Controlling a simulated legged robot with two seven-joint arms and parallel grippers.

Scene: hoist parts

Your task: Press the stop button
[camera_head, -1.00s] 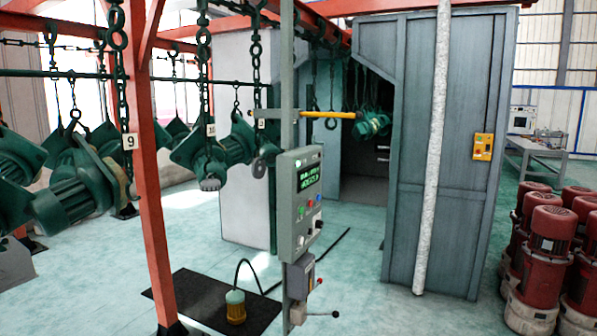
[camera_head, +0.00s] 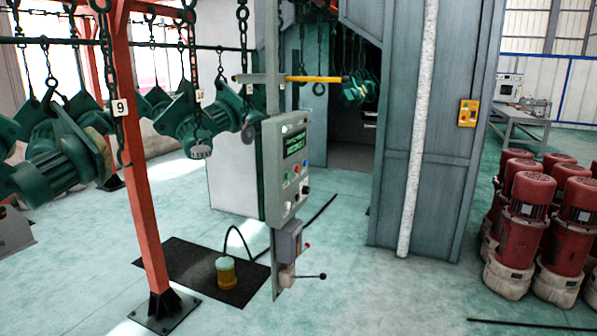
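A grey control panel (camera_head: 286,170) stands upright on a post in the middle of the head view. It has a dark display with green text (camera_head: 295,144) and several small buttons and knobs below it. One small button looks red (camera_head: 297,169); labels are too small to read, so I cannot tell which is the stop button. A smaller grey box (camera_head: 288,242) below the panel has a small red part on its right side and a lever (camera_head: 309,277) beneath it. Neither of my grippers is in view.
A yellow box with a red button (camera_head: 467,113) is on the blue-grey cabinet (camera_head: 420,140). Red motors (camera_head: 540,225) stand at right. Green motors (camera_head: 60,155) hang from chains at left. An orange post (camera_head: 143,170) and black mat (camera_head: 195,270) are left of the panel. Front floor is mostly clear.

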